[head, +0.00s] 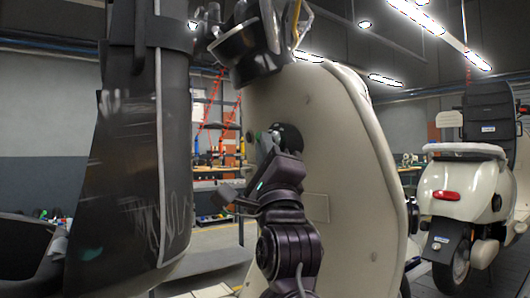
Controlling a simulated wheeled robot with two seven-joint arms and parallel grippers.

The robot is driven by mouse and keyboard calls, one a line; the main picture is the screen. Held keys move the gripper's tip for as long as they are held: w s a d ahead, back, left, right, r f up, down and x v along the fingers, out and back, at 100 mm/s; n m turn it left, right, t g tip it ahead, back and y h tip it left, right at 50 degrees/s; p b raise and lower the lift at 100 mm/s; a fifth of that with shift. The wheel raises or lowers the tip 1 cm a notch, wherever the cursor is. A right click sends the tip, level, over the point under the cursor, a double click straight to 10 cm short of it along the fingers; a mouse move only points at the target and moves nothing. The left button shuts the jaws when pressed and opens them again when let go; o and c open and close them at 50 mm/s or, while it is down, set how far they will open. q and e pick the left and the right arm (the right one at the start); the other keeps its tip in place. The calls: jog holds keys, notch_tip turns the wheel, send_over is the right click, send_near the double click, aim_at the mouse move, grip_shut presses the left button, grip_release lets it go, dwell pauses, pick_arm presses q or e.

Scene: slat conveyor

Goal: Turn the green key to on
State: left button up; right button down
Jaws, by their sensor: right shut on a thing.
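The green key (258,135) shows as a small green spot on the inner face of the cream scooter's front shield (345,135). My right gripper (268,139) is up against the shield there, shut on the key. The dark jaws and wrist hide most of the key and its lock, so I cannot tell how far it is turned. My left gripper is not in view.
A large dark padded panel (133,165) stands close on the left. Dark handlebar parts (252,42) hang above my right gripper. Another cream scooter (455,190) stands at the right. A workbench (205,168) is behind.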

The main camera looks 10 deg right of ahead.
jog(key=shift+f, duration=0.1)
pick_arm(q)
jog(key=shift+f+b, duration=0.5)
pick_arm(e)
jog(key=shift+w+f+m+t+h, duration=0.15)
jog(key=shift+f+m+t+h, duration=0.05)
jog(key=shift+m+t+h, duration=0.25)
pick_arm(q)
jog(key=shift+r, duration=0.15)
pick_arm(e)
jog(key=c, duration=1.8)
grip_release()
jog(key=shift+r, duration=0.15)
jog(key=shift+c, duration=0.2)
jog(key=o, duration=0.4)
jog(key=shift+c, duration=0.2)
jog(key=shift+r, duration=0.1)
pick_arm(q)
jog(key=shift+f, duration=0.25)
pick_arm(e)
jog(key=v, duration=0.8)
